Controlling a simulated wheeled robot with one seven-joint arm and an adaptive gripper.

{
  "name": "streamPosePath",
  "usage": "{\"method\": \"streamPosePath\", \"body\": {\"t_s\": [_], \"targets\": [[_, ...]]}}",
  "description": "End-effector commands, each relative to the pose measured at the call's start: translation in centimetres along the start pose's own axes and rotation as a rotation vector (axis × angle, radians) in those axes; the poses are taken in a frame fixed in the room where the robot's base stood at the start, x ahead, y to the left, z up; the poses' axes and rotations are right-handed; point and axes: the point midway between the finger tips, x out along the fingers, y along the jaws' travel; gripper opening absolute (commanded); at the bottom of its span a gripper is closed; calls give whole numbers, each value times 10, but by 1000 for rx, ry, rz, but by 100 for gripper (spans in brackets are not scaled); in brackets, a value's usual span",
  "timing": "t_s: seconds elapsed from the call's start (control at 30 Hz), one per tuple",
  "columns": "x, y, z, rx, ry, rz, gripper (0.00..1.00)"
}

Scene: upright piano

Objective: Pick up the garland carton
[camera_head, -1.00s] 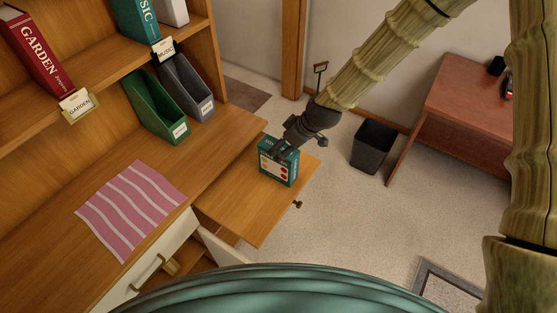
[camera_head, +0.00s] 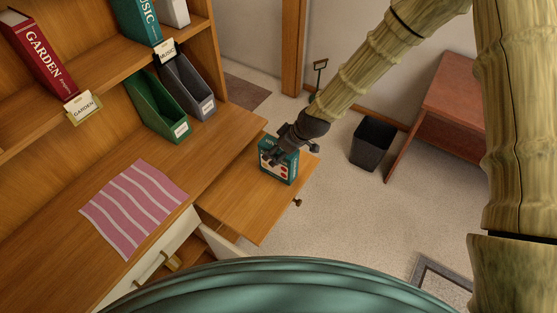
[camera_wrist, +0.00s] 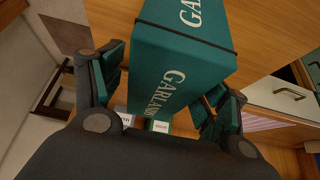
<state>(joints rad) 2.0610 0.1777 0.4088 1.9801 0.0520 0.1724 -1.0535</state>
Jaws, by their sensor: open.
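The garland carton (camera_head: 279,166) is a teal box with a picture panel on its front. It stands upright on the pulled-out wooden board (camera_head: 246,200) of the desk. In the wrist view the carton (camera_wrist: 185,55) shows the word "GARLAND" on two faces, with a dark band along its edge. My gripper (camera_head: 277,155) is at the carton's top, reaching from above and covering part of it. In the wrist view my gripper (camera_wrist: 163,92) is open, with one finger on either side of the carton's near end. Contact between the fingers and the carton cannot be told.
A striped pink cloth (camera_head: 135,208) lies on the desktop. Green (camera_head: 158,108) and grey (camera_head: 186,88) file holders stand at the back, below a shelf with a red GARDEN binder (camera_head: 38,55). A black bin (camera_head: 372,143) stands on the floor to the right.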

Motion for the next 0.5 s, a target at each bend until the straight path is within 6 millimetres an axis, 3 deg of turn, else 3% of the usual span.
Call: {"method": "streamPosePath", "body": {"t_s": [0.5], "targets": [[4,0,2,0,0,0,74]]}}
